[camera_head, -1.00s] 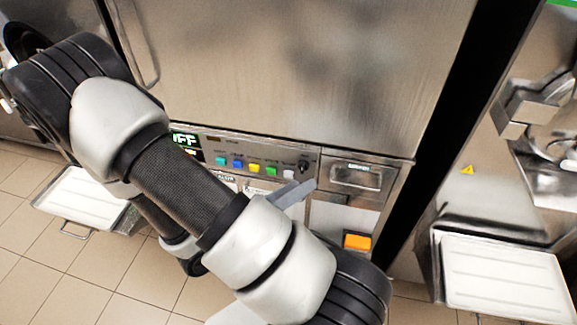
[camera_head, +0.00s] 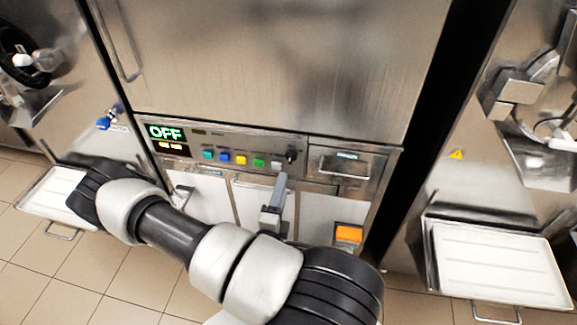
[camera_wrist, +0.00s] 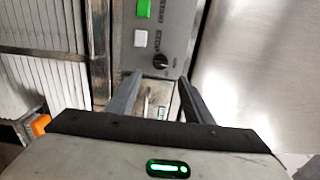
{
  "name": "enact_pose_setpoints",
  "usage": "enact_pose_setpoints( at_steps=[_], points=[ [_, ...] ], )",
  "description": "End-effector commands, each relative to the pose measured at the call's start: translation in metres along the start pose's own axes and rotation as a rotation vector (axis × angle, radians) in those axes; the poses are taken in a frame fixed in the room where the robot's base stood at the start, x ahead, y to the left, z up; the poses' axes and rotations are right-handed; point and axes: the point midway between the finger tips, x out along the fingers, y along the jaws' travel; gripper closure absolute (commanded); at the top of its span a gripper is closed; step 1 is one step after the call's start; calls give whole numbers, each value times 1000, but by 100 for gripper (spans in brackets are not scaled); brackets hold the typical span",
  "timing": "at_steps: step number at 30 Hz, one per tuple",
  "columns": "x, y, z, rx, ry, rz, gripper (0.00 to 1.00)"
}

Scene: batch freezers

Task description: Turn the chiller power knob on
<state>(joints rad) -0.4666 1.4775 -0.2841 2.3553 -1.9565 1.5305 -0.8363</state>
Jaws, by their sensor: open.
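The black power knob (camera_head: 292,155) is at the right end of the chiller's control panel (camera_head: 215,145), beside a row of coloured buttons. The panel's display (camera_head: 166,134) reads OFF in green. My gripper (camera_head: 281,181) is just below the knob in the head view, pointing up at the panel. In the wrist view, the open, empty fingers of my gripper (camera_wrist: 160,80) reach toward the knob (camera_wrist: 160,61), which shows between and beyond their tips. I see no contact between them.
A steel drawer front (camera_head: 346,164) is right of the knob, with an orange block (camera_head: 348,233) below it. A large steel door (camera_head: 270,60) is above the panel. White trays stand at the left (camera_head: 55,195) and right (camera_head: 495,265).

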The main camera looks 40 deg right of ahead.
Motion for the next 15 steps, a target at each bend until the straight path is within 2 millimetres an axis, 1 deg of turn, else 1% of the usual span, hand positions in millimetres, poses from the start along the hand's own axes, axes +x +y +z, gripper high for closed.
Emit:
enact_pose_setpoints(
  at_steps=[1,3,9,12,15],
  points=[
    [12,-1,-1,2,4,-3,53],
    [28,-1,-1,3,4,-3,53],
    [67,-1,-1,2,3,-4,53],
    [81,0,-1,3,3,-2,53],
    [91,0,-1,2,3,-2,53]
  ],
)
